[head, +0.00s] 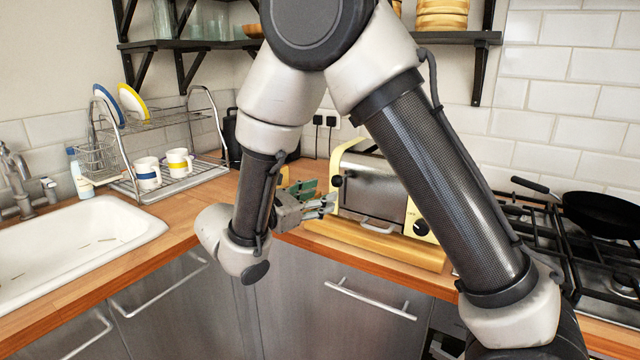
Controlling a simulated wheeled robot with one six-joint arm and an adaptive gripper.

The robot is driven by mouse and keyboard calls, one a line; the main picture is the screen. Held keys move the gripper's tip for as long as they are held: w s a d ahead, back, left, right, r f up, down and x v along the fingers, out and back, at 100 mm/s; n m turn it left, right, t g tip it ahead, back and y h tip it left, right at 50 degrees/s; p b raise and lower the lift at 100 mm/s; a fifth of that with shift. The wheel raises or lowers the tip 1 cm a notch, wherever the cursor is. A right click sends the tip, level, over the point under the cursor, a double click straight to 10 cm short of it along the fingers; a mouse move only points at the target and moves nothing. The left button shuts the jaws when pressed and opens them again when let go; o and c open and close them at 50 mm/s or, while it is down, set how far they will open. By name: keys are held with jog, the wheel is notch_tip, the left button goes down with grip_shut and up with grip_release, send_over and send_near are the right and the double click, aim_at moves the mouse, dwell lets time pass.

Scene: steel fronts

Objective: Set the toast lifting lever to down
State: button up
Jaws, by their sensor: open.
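The toaster (377,190) has a steel front and pale yellow ends, and stands on a wooden board (385,243) in the counter corner. A small black knob (337,181) sticks out near the top of its left end; it looks like the lifting lever, but its slot and exact height are hard to make out. A round black dial (421,228) sits low on the front right. My gripper (326,205) is open and empty, just left of the toaster and slightly below the black knob. I cannot tell if it touches the toaster. My arm hides the toaster's upper right part.
A dish rack (160,150) with plates and two mugs stands to the left, beside the white sink (85,235). A gas hob with a black pan (600,213) is on the right. A shelf (455,37) hangs above. The counter's front edge runs below my gripper.

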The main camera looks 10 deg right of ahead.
aim_at(333, 183)
jog(key=shift+w+d+r+t, duration=0.1)
jog(key=shift+w+r+t, duration=0.25)
jog(key=shift+r, duration=0.4)
jog(key=x, duration=0.7)
